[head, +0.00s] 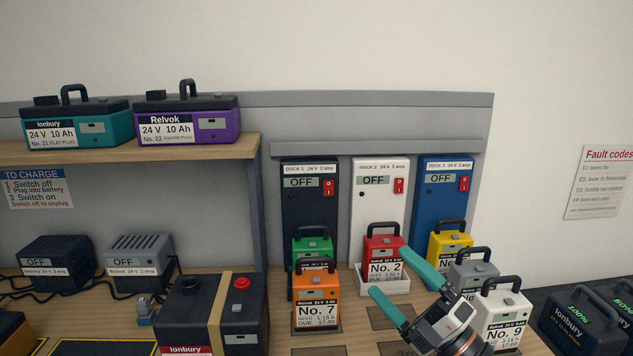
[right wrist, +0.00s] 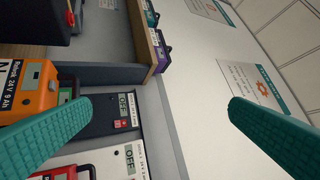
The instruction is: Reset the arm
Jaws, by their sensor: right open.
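My right gripper (head: 400,280) has teal fingers and comes in from the lower right of the head view. Its fingers are apart and nothing is between them. It is in front of the red No. 2 battery (head: 383,258) and to the right of the orange No. 7 battery (head: 316,298). In the right wrist view the two teal fingers (right wrist: 165,125) stand wide apart, with the wall and the docks beyond them. The orange battery (right wrist: 28,90) is partly behind the left finger there. My left gripper is in neither view.
Three docks, black (head: 309,215), white (head: 379,205) and blue (head: 444,200), read OFF. Grey (head: 472,268) and white No. 9 (head: 502,315) batteries stand close to my right gripper. A large black battery (head: 195,310) stands left. A shelf (head: 200,148) holds two batteries.

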